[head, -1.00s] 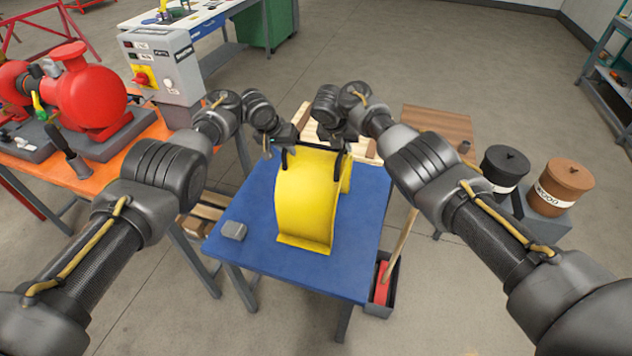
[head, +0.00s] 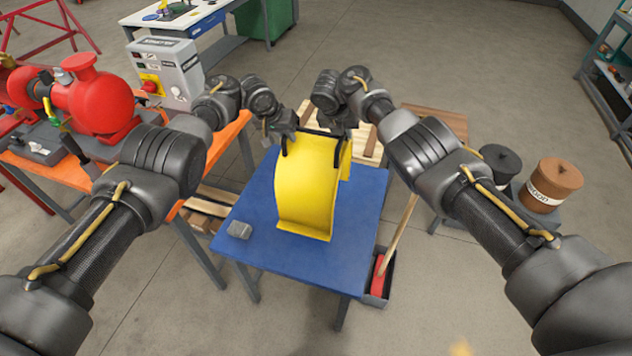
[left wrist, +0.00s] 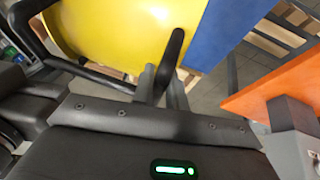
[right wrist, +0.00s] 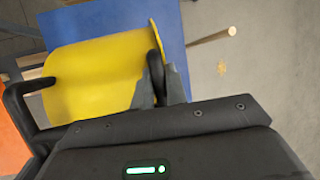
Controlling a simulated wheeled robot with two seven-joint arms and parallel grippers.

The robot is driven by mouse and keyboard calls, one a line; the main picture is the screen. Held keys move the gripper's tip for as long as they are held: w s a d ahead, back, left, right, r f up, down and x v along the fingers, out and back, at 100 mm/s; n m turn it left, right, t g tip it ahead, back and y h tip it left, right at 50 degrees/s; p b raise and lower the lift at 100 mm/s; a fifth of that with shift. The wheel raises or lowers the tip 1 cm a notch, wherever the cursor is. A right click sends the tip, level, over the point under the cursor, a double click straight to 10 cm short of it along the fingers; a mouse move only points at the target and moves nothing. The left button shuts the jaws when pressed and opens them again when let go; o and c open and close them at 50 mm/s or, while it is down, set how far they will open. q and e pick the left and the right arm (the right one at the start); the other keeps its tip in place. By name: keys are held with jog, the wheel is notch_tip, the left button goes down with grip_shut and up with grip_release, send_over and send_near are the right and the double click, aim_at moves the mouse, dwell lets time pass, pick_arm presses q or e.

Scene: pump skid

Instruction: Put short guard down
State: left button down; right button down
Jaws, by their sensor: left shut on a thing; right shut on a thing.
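The short guard (head: 305,195) is a curved yellow cover with black handles on its top. In the head view it is over the blue table (head: 255,262); I cannot tell whether its lower edge touches the top. My left gripper (head: 283,133) is shut on the guard's left black handle, which also shows in the left wrist view (left wrist: 172,55). My right gripper (head: 340,130) is shut on the right black handle, seen in the right wrist view (right wrist: 156,75). The guard's yellow shell fills much of both wrist views (left wrist: 125,30) (right wrist: 95,75). Its underside is hidden.
A small grey block (head: 239,230) lies on the blue table left of the guard. An orange bench (head: 220,150) with a red pump (head: 100,100) and a grey control box (head: 170,70) stands at left. A black bin with a wooden handle (head: 405,230) stands right of the table.

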aim_at(289, 156)
pick_arm(q)
jog(key=shift+f, duration=0.1)
dwell(0.6)
